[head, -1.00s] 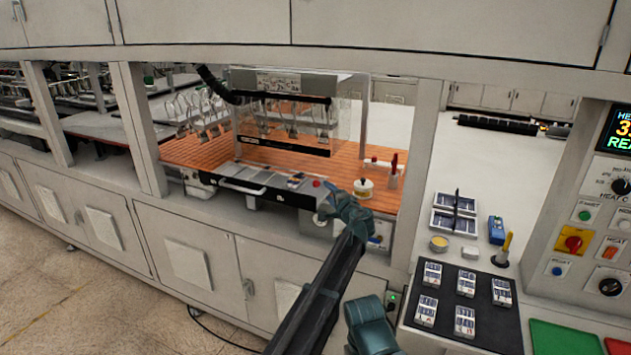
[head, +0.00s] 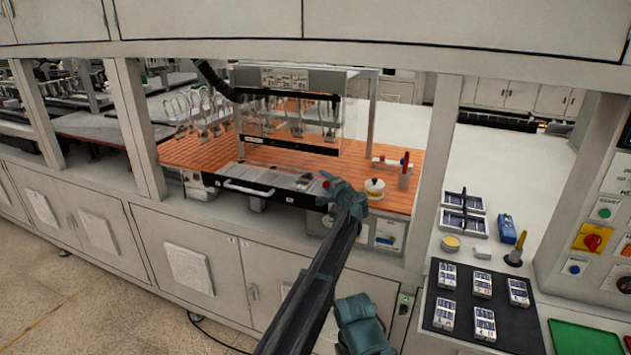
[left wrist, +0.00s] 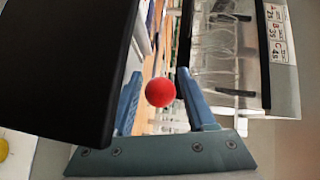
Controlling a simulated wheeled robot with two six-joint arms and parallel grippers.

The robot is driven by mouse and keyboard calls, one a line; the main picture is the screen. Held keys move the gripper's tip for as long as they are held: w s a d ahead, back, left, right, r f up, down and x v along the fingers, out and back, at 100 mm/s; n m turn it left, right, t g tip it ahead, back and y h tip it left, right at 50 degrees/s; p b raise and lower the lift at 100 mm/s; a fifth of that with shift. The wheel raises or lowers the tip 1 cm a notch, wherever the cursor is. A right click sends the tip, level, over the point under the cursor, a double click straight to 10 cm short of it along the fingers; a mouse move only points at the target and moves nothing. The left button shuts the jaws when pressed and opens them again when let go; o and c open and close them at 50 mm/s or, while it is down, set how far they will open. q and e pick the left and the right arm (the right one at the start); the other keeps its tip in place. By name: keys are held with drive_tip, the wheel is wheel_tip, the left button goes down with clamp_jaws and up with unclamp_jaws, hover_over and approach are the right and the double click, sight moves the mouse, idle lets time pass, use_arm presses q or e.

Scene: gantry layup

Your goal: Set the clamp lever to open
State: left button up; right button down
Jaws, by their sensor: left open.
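A red ball knob (left wrist: 160,90), which I take to be the end of the clamp lever, shows in the left wrist view between my left gripper's blue fingers (left wrist: 163,100). The fingers are apart and neither visibly touches the ball. In the head view my left gripper (head: 333,182) is at the right front of the machine, with the red knob (head: 326,184) at its fingertips. The lever's shaft and its open or closed position cannot be made out.
The machine has a clear guard (head: 355,115) and a front drawer handle (head: 248,188). A white round pot (head: 374,188) and a red-handled fitting (head: 405,165) stand right of the gripper. In the left wrist view a large black panel (left wrist: 65,65) fills the left side, close to a finger.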

use_arm(q)
drive_tip(key=shift+w+a+f, duration=0.1)
drive_tip(key=shift+w+a, duration=0.15)
drive_tip(key=shift+w, duration=0.35)
clamp_jaws()
drive_tip(key=shift+s, duration=0.1)
idle(0.9)
